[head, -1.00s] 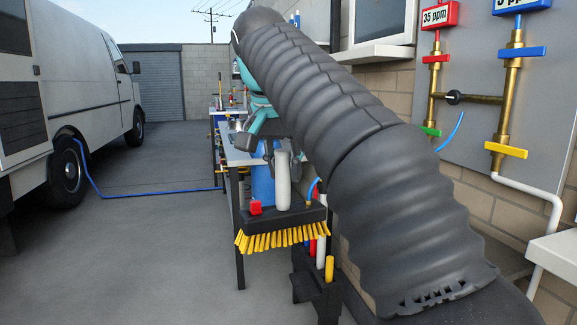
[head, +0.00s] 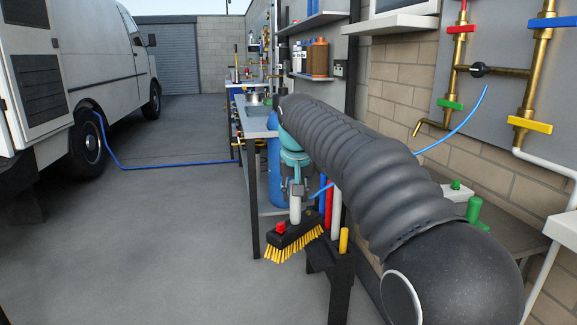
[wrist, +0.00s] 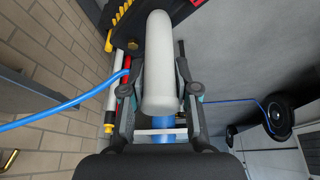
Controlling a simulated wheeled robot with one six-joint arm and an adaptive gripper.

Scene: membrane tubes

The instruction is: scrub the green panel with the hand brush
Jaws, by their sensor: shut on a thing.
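The hand brush (head: 297,238) has a black block, yellow bristles pointing down, a red knob on top and an upright pale grey handle. My gripper (head: 297,188) is shut on this handle, and the brush hangs tilted in the air beside the bench. In the wrist view the handle (wrist: 160,60) stands between the fingers of my gripper (wrist: 160,88), with part of the black block and bristles at the top. I cannot make out a green panel in either view.
A black stand (head: 331,270) with coloured tubes is close right of the brush. A workbench (head: 262,122) and blue cylinder (head: 274,165) are behind it. A van (head: 75,75) stands left, with a blue hose (head: 170,166) on the floor. Open floor lies between.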

